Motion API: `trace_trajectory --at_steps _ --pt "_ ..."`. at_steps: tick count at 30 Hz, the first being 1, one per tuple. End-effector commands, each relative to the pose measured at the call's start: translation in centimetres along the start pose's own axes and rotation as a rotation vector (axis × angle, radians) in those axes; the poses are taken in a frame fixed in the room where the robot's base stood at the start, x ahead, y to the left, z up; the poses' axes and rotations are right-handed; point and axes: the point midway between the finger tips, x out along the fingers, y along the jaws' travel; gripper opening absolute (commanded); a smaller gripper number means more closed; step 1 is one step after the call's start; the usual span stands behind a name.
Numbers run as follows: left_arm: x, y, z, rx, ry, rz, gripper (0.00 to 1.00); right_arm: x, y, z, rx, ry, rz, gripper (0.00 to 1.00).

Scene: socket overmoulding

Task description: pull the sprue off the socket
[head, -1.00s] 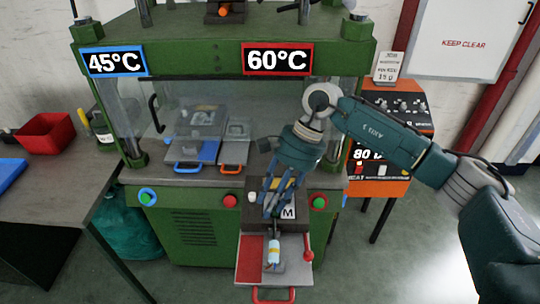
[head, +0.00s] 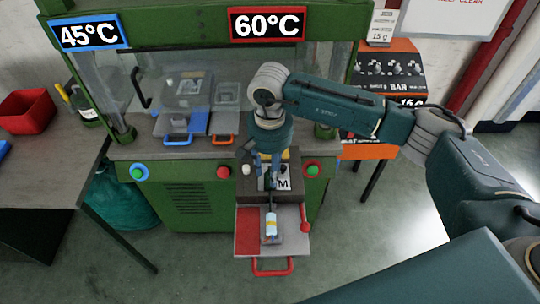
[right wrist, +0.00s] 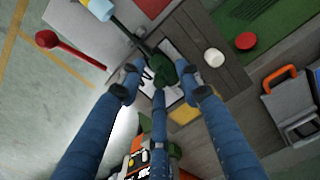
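A light-blue and white cylinder, apparently the socket (head: 271,224), lies on the small grey tray at the front of the press. It also shows at the top edge of the right wrist view (right wrist: 98,8). A dark stem runs from it to a dark green lump, apparently the sprue (right wrist: 166,70). My right gripper (head: 266,170) points down over the dark box with the "M" label. In the right wrist view its blue fingers (right wrist: 160,85) stand apart around the green lump; contact cannot be told. My left gripper is not in view.
The tray (head: 245,235) has a red handle (head: 272,273) and a red lever (head: 304,222) at its right. Red (head: 223,172) and green (head: 312,170) buttons flank the dark box (head: 290,184). Two moulds with blue and orange handles sit inside the press at the left.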

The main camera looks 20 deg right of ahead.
Motion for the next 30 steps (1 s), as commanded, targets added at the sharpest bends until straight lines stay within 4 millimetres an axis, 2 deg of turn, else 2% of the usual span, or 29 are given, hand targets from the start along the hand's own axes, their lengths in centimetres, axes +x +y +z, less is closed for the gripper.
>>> trace_trajectory --at_steps 1,4,12,13,18,26,27,28,30 --pt "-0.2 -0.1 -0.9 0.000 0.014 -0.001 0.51 0.3 0.0 0.0 0.000 -0.001 0.001 0.35" --pt "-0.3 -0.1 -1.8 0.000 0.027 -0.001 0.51 0.8 0.0 0.0 -0.001 -0.001 -0.001 0.35" --pt "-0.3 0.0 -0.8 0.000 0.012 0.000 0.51 1.1 0.0 0.0 -0.001 0.000 -0.001 0.35" --pt "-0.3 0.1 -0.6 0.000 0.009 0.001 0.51 1.1 0.0 0.0 -0.001 0.000 -0.001 0.33" --pt "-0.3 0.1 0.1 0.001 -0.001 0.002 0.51 1.0 0.0 0.0 0.000 0.000 -0.001 0.00" --pt "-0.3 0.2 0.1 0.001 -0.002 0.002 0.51 1.0 0.0 0.0 0.000 0.001 -0.002 0.00" --pt "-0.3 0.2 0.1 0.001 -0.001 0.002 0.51 1.0 0.0 0.0 0.000 0.001 -0.002 0.05" --pt "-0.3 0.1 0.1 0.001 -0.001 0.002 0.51 1.0 0.0 0.0 0.000 0.001 -0.002 0.00" --pt "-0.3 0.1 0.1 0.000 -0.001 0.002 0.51 1.0 0.0 0.0 0.000 0.001 -0.002 0.00"
